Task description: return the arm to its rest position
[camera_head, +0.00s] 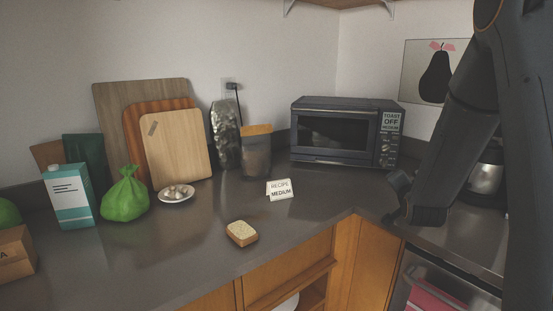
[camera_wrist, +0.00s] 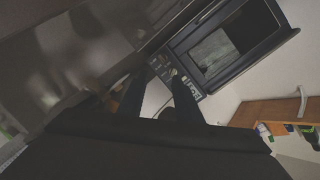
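My arm comes down the right side of the head view, its dark links bent. My gripper (camera_head: 402,190) hangs in front of and to the right of the toaster oven (camera_head: 335,135), above the counter's inner corner. In the wrist view my gripper's two dark fingers (camera_wrist: 157,85) stand apart with an empty gap between them, so it is open. The toaster oven also shows beyond them, tilted, in the wrist view (camera_wrist: 225,45). My gripper touches nothing that I can see.
A bread slice (camera_head: 241,233) lies near the counter's front edge, with a recipe card (camera_head: 280,189) behind it. Cutting boards (camera_head: 176,147), a green bag (camera_head: 125,196), a carton (camera_head: 69,196) and a small plate (camera_head: 177,194) stand left. A metal pot (camera_head: 486,178) is partly behind my arm.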

